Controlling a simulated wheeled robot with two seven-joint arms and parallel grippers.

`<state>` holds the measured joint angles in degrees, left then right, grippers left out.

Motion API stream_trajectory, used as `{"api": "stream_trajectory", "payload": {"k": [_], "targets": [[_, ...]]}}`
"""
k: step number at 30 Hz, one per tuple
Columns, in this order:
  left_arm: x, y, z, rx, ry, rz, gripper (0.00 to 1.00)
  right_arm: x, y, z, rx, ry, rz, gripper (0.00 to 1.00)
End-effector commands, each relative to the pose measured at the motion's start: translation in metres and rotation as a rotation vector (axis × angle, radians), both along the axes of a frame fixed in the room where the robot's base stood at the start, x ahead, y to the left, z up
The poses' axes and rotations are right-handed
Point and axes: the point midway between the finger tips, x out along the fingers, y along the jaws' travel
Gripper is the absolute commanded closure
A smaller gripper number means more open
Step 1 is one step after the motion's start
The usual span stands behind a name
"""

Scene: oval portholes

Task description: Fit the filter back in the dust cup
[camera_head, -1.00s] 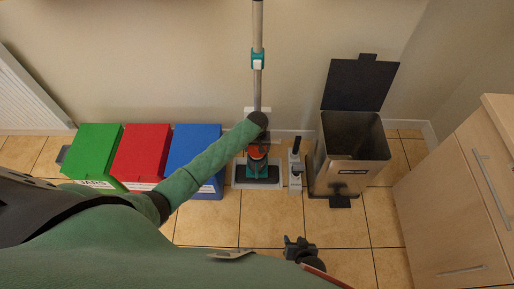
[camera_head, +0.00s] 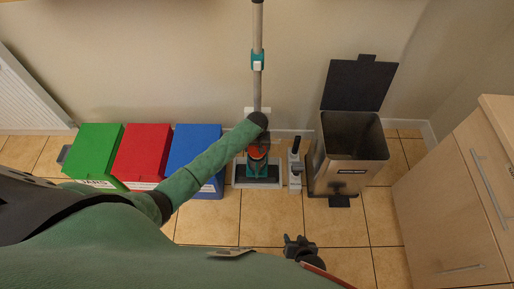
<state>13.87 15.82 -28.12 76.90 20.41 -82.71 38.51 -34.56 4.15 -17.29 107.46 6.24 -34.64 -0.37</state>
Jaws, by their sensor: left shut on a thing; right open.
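A stick vacuum with a grey tube (camera_head: 257,85) and a teal and red lower body (camera_head: 257,160) stands upright against the back wall. The dust cup seems to be part of that lower body, but I cannot make out its opening. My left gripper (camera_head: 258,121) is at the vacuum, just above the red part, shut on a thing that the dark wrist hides. I cannot tell the filter apart from the vacuum parts. My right gripper (camera_head: 299,249) is open and empty over the floor at the bottom, apart from the vacuum.
Green (camera_head: 94,150), red (camera_head: 143,152) and blue (camera_head: 193,152) bins stand left of the vacuum. A small grey and black item (camera_head: 295,168) stands to its right, next to a steel bin (camera_head: 346,160) with its lid up. A wooden cabinet (camera_head: 455,205) is at right. Floor in front is clear.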

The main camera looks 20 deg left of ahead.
Motion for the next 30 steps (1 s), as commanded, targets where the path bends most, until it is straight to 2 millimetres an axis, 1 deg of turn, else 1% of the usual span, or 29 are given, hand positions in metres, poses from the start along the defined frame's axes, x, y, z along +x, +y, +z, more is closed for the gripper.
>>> {"api": "stream_trajectory", "payload": {"k": [30], "targets": [[0.0,0.0,-0.024,0.0,0.0,0.0,0.43,0.0,0.0,-0.007,0.0,0.0,0.0,0.58]]}}
